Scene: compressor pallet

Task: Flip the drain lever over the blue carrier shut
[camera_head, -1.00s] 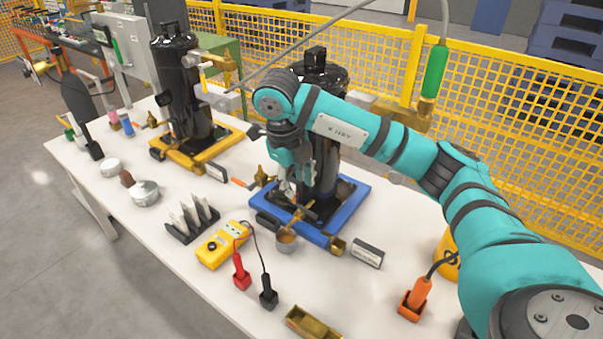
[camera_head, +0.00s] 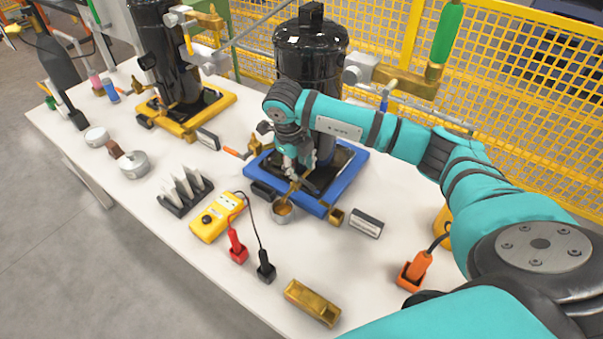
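The blue carrier (camera_head: 345,183) holds a black compressor (camera_head: 309,52) standing upright. A small brass drain piece (camera_head: 291,194) shows over the carrier's front edge, above a small metal cup (camera_head: 283,211). My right gripper (camera_head: 297,176) points down in front of the compressor, with its fingertips at or just above this brass piece. The gripper hides part of it, so I cannot tell the lever's exact angle or whether the fingers touch it. The finger gap is too small to read. My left gripper is not in view.
A yellow carrier (camera_head: 223,99) with another black compressor stands at the left. A yellow meter (camera_head: 212,222) with red and black probes, a brass tray (camera_head: 313,302), a label block (camera_head: 366,222) and an orange tool (camera_head: 416,267) lie in front. Yellow fencing stands behind.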

